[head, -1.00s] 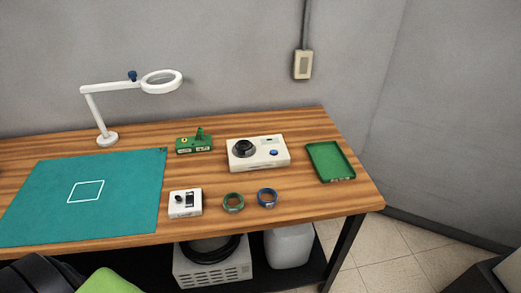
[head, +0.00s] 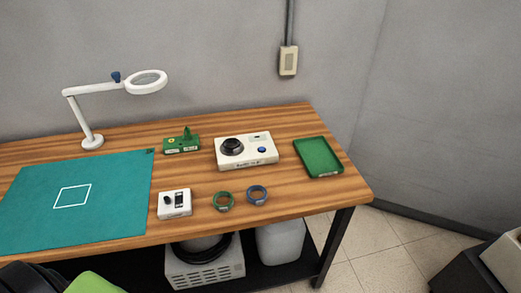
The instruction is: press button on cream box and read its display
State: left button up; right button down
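The cream box (head: 247,159) sits on the wooden table, right of the middle. It has a black round knob or socket (head: 232,146) on its left, a blue button (head: 262,149) on its right and a small display (head: 254,138) near its back edge. The display is too small to read. Nothing touches the button. Neither gripper shows in the head view. Only dark and lime-green parts, probably mine, show at the bottom left.
A green device (head: 182,144) stands left of the cream box, a green tray (head: 318,157) right. A teal mat (head: 112,210) and magnifier lamp (head: 92,140) are left.

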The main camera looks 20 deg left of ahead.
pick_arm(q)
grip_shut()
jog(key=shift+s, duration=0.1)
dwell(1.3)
